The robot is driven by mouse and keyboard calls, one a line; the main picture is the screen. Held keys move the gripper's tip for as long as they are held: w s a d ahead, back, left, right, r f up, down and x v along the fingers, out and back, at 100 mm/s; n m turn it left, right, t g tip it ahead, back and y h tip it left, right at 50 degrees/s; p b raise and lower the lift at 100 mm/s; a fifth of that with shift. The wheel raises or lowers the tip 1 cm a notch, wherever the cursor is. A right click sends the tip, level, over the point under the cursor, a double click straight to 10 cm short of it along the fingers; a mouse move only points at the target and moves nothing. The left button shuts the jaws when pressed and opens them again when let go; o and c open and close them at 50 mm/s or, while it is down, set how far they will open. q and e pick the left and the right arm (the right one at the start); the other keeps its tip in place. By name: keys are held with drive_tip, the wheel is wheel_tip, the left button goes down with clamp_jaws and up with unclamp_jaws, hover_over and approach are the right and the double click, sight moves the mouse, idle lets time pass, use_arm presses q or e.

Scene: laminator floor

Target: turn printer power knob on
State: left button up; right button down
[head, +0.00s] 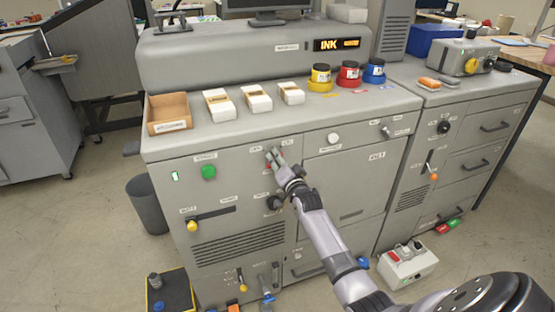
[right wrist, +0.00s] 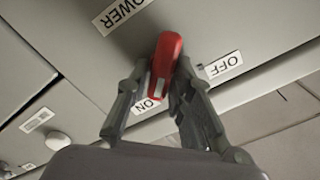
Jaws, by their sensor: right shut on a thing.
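The printer power knob (right wrist: 167,55) is a red bar-shaped knob on the grey printer front, seen in the right wrist view. A white mark shows on its end nearest the ON label (right wrist: 150,104). The OFF label (right wrist: 225,65) is to its right and the POWER label (right wrist: 121,13) is above left. My right gripper (right wrist: 161,78) has one finger on each side of the knob and is shut on it. In the head view my right gripper (head: 274,159) is at the printer's front panel and mostly covers the knob. My left gripper is not in view.
A power box (head: 408,266) sits on the floor at right, and a dark bin (head: 147,205) at left.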

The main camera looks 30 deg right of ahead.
drive_tip(key=shift+f, duration=0.1)
drive_tip(key=c, duration=1.5)
unclamp_jaws()
drive_tip(key=v, duration=1.2)
